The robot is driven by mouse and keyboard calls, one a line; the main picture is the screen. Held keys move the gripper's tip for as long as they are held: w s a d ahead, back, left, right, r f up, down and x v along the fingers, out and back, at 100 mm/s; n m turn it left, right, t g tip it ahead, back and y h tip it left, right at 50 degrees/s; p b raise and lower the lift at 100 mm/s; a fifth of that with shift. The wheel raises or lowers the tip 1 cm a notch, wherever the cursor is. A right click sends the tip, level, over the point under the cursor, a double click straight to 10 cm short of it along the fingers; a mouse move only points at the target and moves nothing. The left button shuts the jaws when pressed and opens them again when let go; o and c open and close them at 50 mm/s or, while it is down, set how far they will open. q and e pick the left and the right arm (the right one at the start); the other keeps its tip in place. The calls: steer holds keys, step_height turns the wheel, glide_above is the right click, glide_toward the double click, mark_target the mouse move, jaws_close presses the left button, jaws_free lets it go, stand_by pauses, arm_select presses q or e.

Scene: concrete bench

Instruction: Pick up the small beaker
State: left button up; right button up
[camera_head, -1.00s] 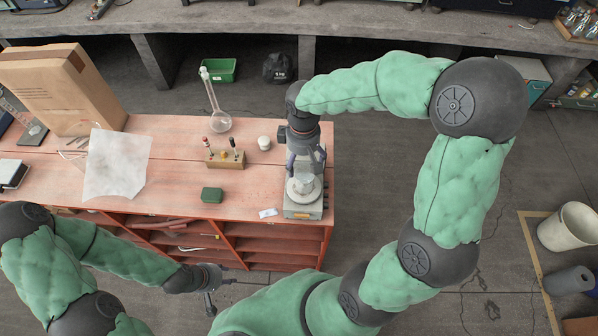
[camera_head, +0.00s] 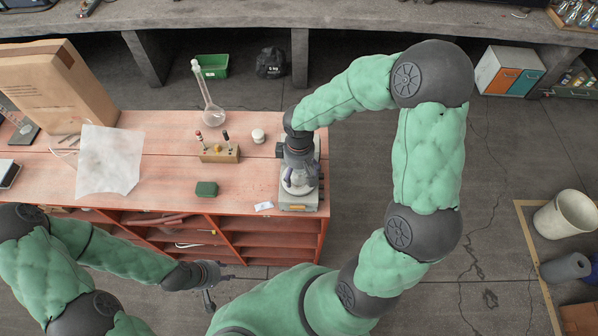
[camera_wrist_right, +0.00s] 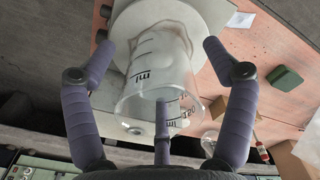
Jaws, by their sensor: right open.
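The small beaker (camera_wrist_right: 158,75) is clear glass with black volume marks. In the right wrist view it stands on the round white plate (camera_wrist_right: 205,20) of a grey bench device (camera_head: 299,206). In the head view the beaker is mostly hidden by my right gripper (camera_head: 299,165), which points down over the device. In the wrist view my right gripper (camera_wrist_right: 160,48) is open, with purple fingers on either side of the beaker and clear gaps to its glass. Another finger overlaps the beaker's near part. My left gripper (camera_head: 213,287) hangs empty in front of the bench, its fingers spread.
On the bench (camera_head: 165,185) are a green block (camera_head: 206,189), a wooden holder (camera_head: 220,154), a long-necked flask (camera_head: 212,112), a white jar (camera_head: 258,135), a white sheet (camera_head: 108,160) and a paper bag (camera_head: 60,85). The bench's right edge is just past the device.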

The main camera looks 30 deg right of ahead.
steer(key=c, duration=1.4)
steer(key=shift+r, duration=0.1)
